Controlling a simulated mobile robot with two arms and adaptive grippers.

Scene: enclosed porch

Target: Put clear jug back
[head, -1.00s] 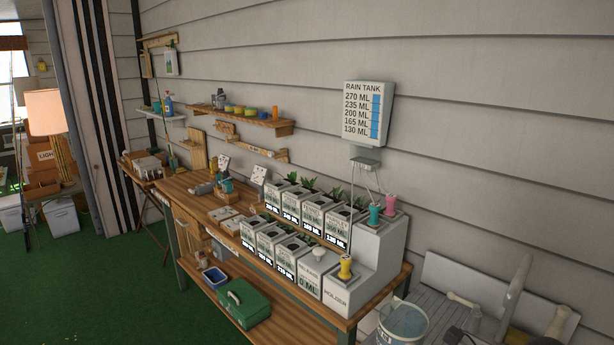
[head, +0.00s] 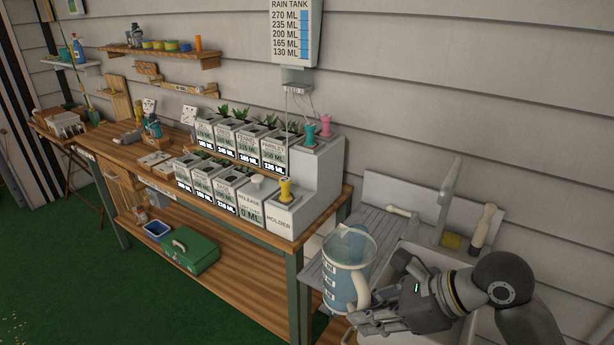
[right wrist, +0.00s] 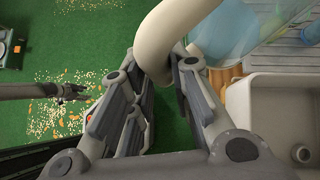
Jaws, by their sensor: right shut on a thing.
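The clear jug (head: 343,262) is a see-through vessel with pale blue contents, label marks on its side and a cream handle (head: 361,288). It is upright in front of the grey ribbed drainboard, right of the bench. My right gripper (head: 364,318) is shut on the handle. In the right wrist view the thick cream handle (right wrist: 159,40) runs between the fingers, with the clear jug wall (right wrist: 224,35) beyond. I cannot tell whether the jug's base touches anything. A grey arm, apparently mine, ends in a small left gripper (right wrist: 75,92); its jaws are too small to read.
The drainboard (head: 345,236) and pale sink (right wrist: 275,115) are beside the jug; a brush (head: 484,229) stands behind. The wooden bench (head: 150,159) holds labelled planter boxes and a stepped grey unit (head: 318,180). A green toolbox (head: 190,251) lies on its lower shelf. Bits litter the green floor.

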